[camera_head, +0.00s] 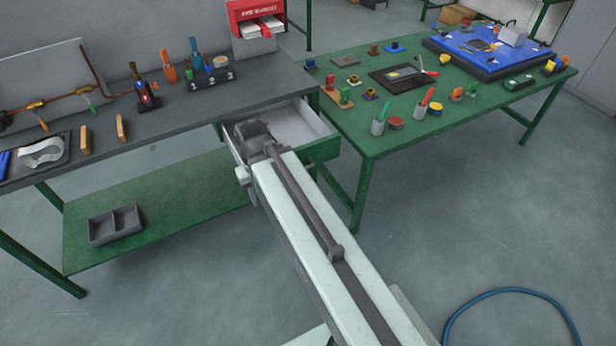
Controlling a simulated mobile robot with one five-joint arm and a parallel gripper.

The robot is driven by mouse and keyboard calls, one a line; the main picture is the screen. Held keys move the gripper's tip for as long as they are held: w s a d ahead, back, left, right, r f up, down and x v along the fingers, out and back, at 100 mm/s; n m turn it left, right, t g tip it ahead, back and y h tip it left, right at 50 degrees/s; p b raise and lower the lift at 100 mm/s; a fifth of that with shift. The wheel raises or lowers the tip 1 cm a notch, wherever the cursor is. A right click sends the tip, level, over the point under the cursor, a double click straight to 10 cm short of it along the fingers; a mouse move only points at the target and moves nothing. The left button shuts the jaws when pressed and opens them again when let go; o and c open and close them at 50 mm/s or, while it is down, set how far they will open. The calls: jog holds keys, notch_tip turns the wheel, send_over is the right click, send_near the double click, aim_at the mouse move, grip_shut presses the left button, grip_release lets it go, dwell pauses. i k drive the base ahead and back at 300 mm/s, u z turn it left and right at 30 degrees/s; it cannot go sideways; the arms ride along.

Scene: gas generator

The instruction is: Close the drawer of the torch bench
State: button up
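The torch bench (160,118) is the grey-topped bench with green legs on the left. Its drawer (321,151) stands open at the bench's right end, with a green front and a pale, empty-looking inside (290,122). My arm reaches forward from the bottom of the picture to the drawer. My gripper (248,135) is at the drawer's left part, over or inside its opening. The arm covers part of the drawer front. The fingers are not clear, so I cannot tell whether they are open or whether they touch the drawer.
A green table (375,137) with small parts and a blue tray (490,48) stands close to the drawer's right. A grey divided bin (116,224) sits on the bench's lower shelf (180,190). A blue hose (500,292) lies on the floor at lower right.

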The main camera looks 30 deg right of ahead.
aim_at(291, 122)
jog(key=z, duration=0.45)
jog(key=i, duration=1)
jog(key=u, duration=0.3)
jog(key=k, duration=1.15)
jog(key=u, duration=0.55)
jog(key=i, duration=0.6)
jog(key=u, duration=0.35)
